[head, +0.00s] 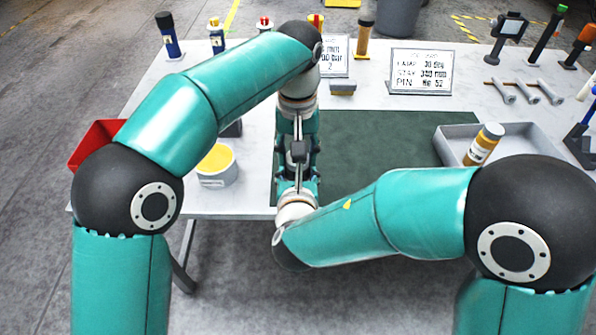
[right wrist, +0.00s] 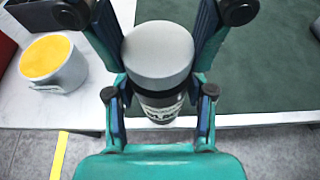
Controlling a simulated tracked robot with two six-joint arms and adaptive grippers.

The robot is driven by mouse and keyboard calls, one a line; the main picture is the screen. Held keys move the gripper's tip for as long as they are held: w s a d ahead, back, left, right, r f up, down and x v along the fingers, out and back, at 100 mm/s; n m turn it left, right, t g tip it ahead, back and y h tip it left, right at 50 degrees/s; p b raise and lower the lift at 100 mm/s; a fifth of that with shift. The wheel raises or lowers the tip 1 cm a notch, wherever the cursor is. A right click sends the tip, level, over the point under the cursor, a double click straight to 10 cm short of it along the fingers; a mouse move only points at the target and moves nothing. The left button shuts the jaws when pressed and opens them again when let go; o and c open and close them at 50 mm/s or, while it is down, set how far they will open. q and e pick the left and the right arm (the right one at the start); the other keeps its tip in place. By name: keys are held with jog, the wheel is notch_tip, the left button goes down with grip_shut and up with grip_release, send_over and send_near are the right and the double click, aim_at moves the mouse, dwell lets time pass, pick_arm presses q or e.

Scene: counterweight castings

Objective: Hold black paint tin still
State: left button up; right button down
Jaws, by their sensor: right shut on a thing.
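The black paint tin (right wrist: 158,104) shows in the right wrist view, upright, with a wide grey lid and a white label on its dark side. Teal fingers flank it on both sides. My right gripper (head: 297,177) is shut on the tin, near the table's front edge. My left gripper (head: 297,130) comes in from the far side and faces the right one, close to the tin.
An open yellow paint tin (head: 215,164) stands to the left, beside a red bin (head: 97,143). A grey tray (head: 456,134) with an amber bottle (head: 484,145) is at right. Signs (head: 420,73), bottles and tools line the back. The green mat (head: 400,150) has free room.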

pick_arm(q)
jog(key=m, duration=0.7)
jog(key=shift+w, duration=0.1)
jog(key=m, duration=0.8)
jog(key=o, duration=1.4)
jog(key=shift+c, duration=0.2)
jog(key=shift+r, duration=3.65)
